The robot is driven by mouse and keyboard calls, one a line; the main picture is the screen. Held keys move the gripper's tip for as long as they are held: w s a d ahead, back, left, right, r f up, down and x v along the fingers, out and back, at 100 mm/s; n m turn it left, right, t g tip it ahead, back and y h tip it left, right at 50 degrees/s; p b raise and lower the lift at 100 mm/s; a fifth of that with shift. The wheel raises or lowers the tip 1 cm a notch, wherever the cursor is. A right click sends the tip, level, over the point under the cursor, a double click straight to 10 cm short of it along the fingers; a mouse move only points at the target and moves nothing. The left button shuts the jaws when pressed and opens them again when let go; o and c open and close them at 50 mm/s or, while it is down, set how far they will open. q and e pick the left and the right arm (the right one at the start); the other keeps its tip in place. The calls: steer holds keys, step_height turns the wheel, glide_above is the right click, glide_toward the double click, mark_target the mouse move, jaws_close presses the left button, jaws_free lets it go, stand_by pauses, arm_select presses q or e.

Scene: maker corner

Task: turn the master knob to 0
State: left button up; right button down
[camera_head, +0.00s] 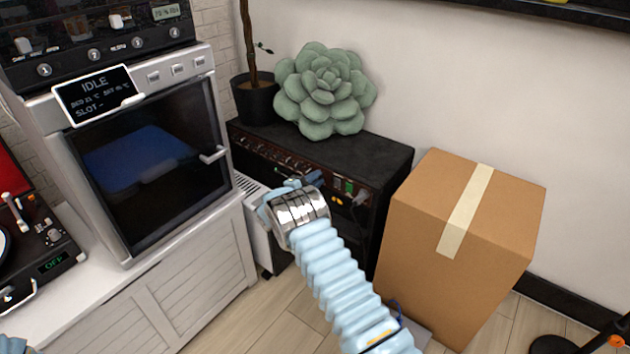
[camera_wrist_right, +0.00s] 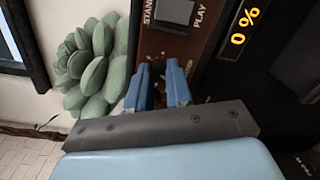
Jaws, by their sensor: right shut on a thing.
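The black amplifier (camera_head: 385,165) stands against the wall, with a row of small knobs along its brown front panel (camera_head: 270,155). My right gripper (camera_head: 312,180) is at the right part of this panel. In the wrist view its two blue fingers (camera_wrist_right: 158,88) are shut on a small dark knob (camera_wrist_right: 157,66), mostly hidden between them. Panel lettering reads "PLAY" and part of a word starting "STAND". A display (camera_wrist_right: 244,26) beside the panel shows "0 %" in yellow. I cannot read the knob's pointer or its label.
A green succulent cushion (camera_head: 325,90) and a potted plant (camera_head: 256,100) sit on the amplifier. A cardboard box (camera_head: 450,245) stands close on the right. An oven-like machine (camera_head: 150,150) on a white cabinet (camera_head: 170,310) is on the left.

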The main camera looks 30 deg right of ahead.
steer(key=shift+a, duration=0.1)
steer(key=c, duration=1)
jaws_free()
steer(key=v, duration=1.3)
steer(key=shift+a+b, duration=0.4)
